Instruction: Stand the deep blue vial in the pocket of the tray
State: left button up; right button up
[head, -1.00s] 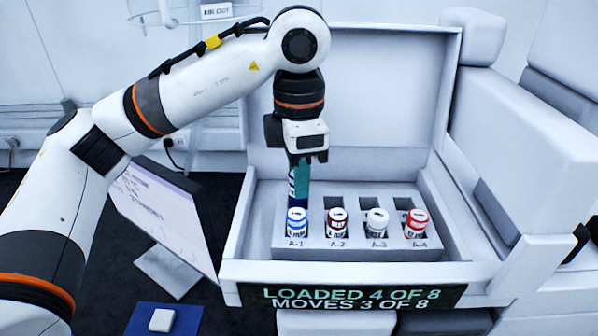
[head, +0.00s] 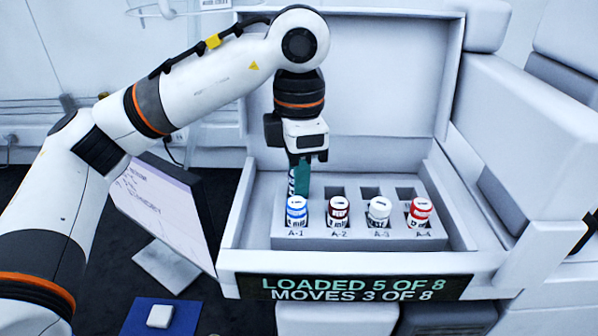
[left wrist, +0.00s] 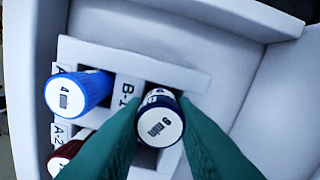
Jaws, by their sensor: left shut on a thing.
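My left gripper (head: 303,178) points straight down over the back-left of the pale grey tray (head: 355,243). Its green fingers are shut on the deep blue vial (left wrist: 160,124), whose white top reads "9 min" in the left wrist view. The vial sits down in the pocket marked B-1, behind A-1, with its cap still between the fingers. My right gripper is not in view.
The front row holds a blue-capped vial (head: 296,211) at A-1, a dark red one (head: 338,211), a white one (head: 379,209) and a red one (head: 420,211). The other back pockets look empty. The tray lies in a white open case with high walls. Its display (head: 355,288) reads "LOADED 5 OF 8".

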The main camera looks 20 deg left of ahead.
pick_arm(q)
jog(key=o, duration=1.5)
jog(key=shift+c, duration=0.2)
jog(key=shift+r+p, duration=1.2)
jog(key=shift+r, duration=0.55)
jog(key=shift+r+p, duration=1.35)
jog(key=shift+r, duration=0.4)
jog(key=shift+f, duration=0.1)
